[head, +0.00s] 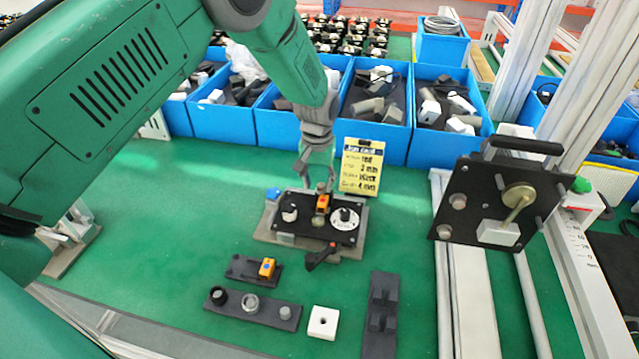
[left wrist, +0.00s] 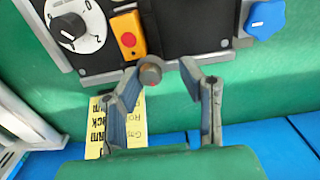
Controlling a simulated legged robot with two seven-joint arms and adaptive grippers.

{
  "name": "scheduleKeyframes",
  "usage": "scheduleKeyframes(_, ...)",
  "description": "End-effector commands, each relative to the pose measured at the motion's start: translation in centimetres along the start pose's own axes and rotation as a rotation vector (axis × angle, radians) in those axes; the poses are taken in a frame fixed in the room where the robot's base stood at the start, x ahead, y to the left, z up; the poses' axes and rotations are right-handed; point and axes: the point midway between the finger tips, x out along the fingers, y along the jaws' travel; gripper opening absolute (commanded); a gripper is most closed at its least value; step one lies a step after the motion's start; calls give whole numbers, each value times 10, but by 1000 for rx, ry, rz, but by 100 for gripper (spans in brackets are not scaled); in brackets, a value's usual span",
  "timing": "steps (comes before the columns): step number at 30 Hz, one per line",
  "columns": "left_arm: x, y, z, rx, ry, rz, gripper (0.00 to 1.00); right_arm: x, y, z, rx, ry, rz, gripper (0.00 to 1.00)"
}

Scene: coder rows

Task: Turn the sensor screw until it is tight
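The black panel on a grey base (head: 262,234) stands on the green table in the middle of the head view. On it sits an orange sensor block (head: 323,203), which also shows with a red face in the left wrist view (left wrist: 127,36). A round brownish screw head (left wrist: 150,70) is at the panel edge beside the orange block. My left gripper (head: 318,182) reaches down over the panel from behind. In the left wrist view its fingers (left wrist: 170,74) are apart; the screw head is at the left fingertip, and I cannot tell whether they touch. My right gripper is not in view.
A white dial (head: 345,219) and a blue knob (left wrist: 264,17) flank the block. A yellow note card (head: 361,170) stands behind. Blue bins (head: 283,128) line the back. Dark part holders (head: 253,306) and a white block (head: 323,323) lie in front. An upright black plate (head: 490,205) stands right.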

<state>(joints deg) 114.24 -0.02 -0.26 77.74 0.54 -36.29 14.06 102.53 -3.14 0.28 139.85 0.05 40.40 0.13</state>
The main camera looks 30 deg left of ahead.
Motion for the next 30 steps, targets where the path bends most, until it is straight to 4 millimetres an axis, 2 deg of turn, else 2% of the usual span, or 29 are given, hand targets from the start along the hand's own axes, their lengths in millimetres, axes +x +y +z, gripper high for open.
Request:
scheduleKeyframes(24,0,7,0,0,0,-1,33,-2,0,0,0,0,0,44)
scheduleKeyframes(25,0,7,0,0,0,-1,29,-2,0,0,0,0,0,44)
scheduleKeyframes(27,0,7,0,1,0,-1,5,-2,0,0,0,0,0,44)
scheduleKeyframes(28,0,7,0,1,0,-1,0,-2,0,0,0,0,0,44)
scheduleKeyframes(30,0,7,0,1,0,-1,0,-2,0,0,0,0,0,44)
